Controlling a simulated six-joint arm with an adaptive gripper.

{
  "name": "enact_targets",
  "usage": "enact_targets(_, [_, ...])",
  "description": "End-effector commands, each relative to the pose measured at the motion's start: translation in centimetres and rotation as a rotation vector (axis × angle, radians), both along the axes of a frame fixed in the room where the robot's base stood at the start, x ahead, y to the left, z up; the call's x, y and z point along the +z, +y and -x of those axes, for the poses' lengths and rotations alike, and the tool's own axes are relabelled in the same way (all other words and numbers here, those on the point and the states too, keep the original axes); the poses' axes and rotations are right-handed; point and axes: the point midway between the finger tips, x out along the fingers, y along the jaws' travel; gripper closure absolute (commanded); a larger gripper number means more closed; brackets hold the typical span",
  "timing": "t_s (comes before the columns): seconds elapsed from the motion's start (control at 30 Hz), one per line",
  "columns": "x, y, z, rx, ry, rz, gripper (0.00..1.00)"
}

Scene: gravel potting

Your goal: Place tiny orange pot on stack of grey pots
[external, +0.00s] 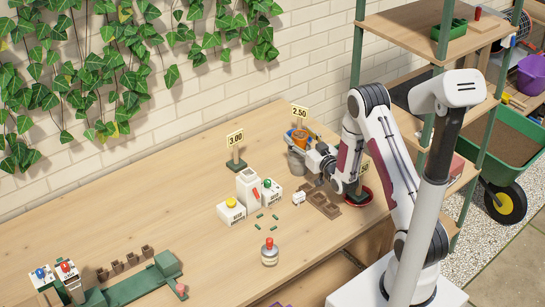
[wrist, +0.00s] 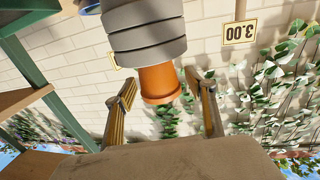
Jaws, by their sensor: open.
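The tiny orange pot (wrist: 159,82) sits rim outward at the end of the stack of grey pots (wrist: 145,38) in the upside-down wrist view. It appears seated upright in the top grey pot. My gripper (wrist: 164,86) is open, one finger on each side of the orange pot, with visible gaps. In the external view the orange pot (external: 299,136) shows above the grey pots (external: 297,160), in front of the 2.50 sign. My gripper (external: 303,146) reaches in from the right. Its fingers are small there and partly cover the stack.
The 2.50 sign (external: 300,111) and 3.00 sign (external: 235,139) stand close by. The table's left middle is clear.

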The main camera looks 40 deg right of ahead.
Motion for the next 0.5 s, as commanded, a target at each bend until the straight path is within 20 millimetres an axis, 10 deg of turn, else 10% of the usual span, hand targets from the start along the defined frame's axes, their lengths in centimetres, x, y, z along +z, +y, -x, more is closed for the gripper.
enact_targets(0.5, [-0.1,0.7,4.9,-0.001,0.003,0.0,0.45])
